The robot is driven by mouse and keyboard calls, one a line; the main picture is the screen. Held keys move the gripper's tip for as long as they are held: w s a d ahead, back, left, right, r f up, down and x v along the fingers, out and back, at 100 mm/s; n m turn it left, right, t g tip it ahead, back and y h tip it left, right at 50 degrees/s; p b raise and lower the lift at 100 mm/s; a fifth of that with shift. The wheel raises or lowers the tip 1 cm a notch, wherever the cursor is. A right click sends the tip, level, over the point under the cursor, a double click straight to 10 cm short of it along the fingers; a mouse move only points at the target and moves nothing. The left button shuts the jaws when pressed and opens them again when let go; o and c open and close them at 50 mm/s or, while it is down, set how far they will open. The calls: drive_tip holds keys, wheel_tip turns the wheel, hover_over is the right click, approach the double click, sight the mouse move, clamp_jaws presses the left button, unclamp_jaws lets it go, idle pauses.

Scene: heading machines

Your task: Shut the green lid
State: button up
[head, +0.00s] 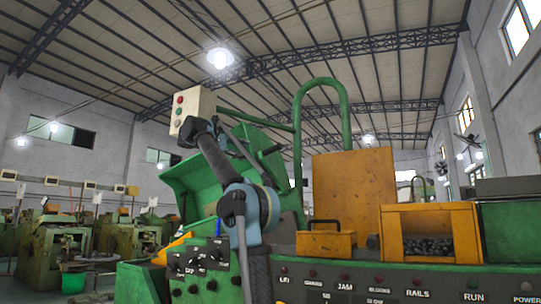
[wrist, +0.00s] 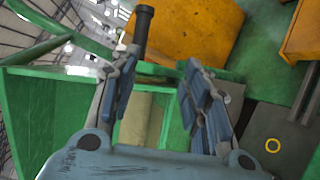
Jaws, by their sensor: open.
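The green lid (head: 188,182) stands raised and tilted on the left part of the green machine in the head view, partly hidden behind my arm. Green panels (wrist: 45,115) fill the left of the wrist view; I cannot tell for sure which belong to the lid. My gripper (wrist: 162,62) is open, with its two blue-padded fingers apart and nothing held between them. A black cylindrical grip (wrist: 144,24) shows just beyond the left fingertip; I cannot tell if they touch. In the head view my fingers are hard to make out against the lid.
A green tube arch (head: 322,84) rises behind an upright orange panel (head: 354,190). An orange bin (head: 468,225) with small dark parts stands right. A control box (head: 192,108) hangs above the lid. A labelled panel (head: 400,288) runs along the front.

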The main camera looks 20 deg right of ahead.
sight(269, 150)
drive_tip(key=shift+t+h, duration=0.3)
drive_tip(key=shift+h, duration=0.1)
drive_tip(key=x, duration=0.5)
drive_tip(key=r+x, duration=0.1)
drive_tip(key=x, duration=0.5)
drive_tip(key=w+r+x, duration=0.1)
drive_tip(key=x, duration=0.4)
drive_tip(key=shift+r, duration=0.15)
